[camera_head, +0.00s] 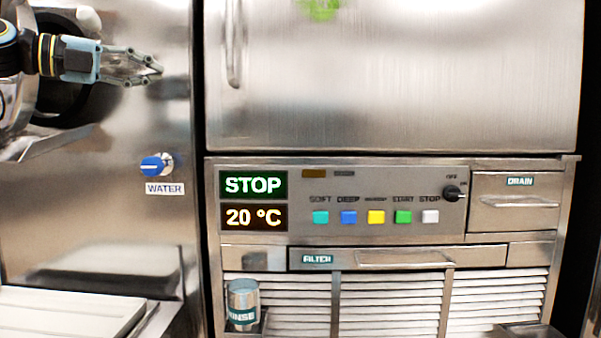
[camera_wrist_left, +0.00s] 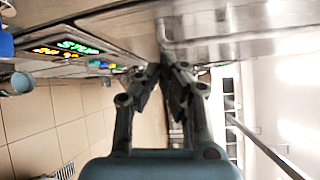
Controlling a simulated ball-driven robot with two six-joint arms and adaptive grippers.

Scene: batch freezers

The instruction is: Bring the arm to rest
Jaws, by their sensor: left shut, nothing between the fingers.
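My left gripper (camera_head: 155,69) reaches in from the upper left of the head view, in front of the steel panel and above the blue water knob (camera_head: 157,165). Its fingers are together and hold nothing. In the left wrist view the fingertips of the left gripper (camera_wrist_left: 165,68) meet near the middle, with the freezer front beyond them. My right gripper is not in either view.
The freezer control panel (camera_head: 380,200) has lit STOP and 20 °C displays, several coloured buttons and a black switch (camera_head: 452,193). A steel door (camera_head: 400,75) with a handle is above. A rinse cup (camera_head: 242,303) sits low. A white surface (camera_head: 60,312) is lower left.

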